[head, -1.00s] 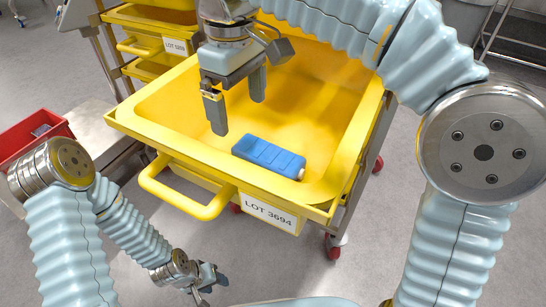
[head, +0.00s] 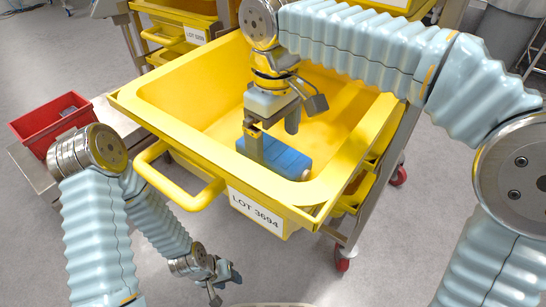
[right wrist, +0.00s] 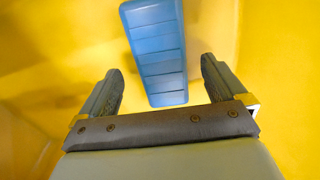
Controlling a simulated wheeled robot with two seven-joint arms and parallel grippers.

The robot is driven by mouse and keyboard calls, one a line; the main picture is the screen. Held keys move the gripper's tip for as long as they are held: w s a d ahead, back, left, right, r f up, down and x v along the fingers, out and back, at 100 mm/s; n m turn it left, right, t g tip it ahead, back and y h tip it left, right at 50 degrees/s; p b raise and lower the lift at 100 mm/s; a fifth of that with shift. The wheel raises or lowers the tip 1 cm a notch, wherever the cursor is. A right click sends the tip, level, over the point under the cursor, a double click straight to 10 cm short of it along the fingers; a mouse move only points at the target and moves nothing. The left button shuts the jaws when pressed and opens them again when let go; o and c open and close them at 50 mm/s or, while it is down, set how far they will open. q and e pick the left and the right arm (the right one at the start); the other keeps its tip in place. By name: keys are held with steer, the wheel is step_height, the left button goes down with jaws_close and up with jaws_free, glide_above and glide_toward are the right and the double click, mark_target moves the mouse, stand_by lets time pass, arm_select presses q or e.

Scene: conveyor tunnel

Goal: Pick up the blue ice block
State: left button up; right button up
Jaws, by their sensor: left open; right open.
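The blue ice block (head: 284,160) lies in the yellow tray (head: 205,88) near its front right corner. It is a ribbed slab, partly hidden by my right gripper in the head view. My right gripper (head: 273,145) is inside the tray, above the block, open and empty. In the right wrist view the block (right wrist: 155,52) lies ahead, between the lines of the two open fingers (right wrist: 160,85), with its near end close to the fingertips' level. My left gripper (head: 222,280) is open and empty, low outside the tray at the front.
A red bin (head: 50,122) stands on a grey bench at the left. The tray's front wall has a yellow handle (head: 180,178) and a LOT 3694 label (head: 254,211). More yellow trays (head: 180,22) are behind. The tray's walls surround my right gripper.

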mark_target(272, 149)
step_height(272, 149, down, 4)
steer(key=shift+a+r+b, duration=0.1)
steer(key=shift+a+b, duration=0.05)
steer(key=shift+b, duration=0.2)
steer(key=shift+c, duration=0.3)
steer(key=c, duration=1.2)
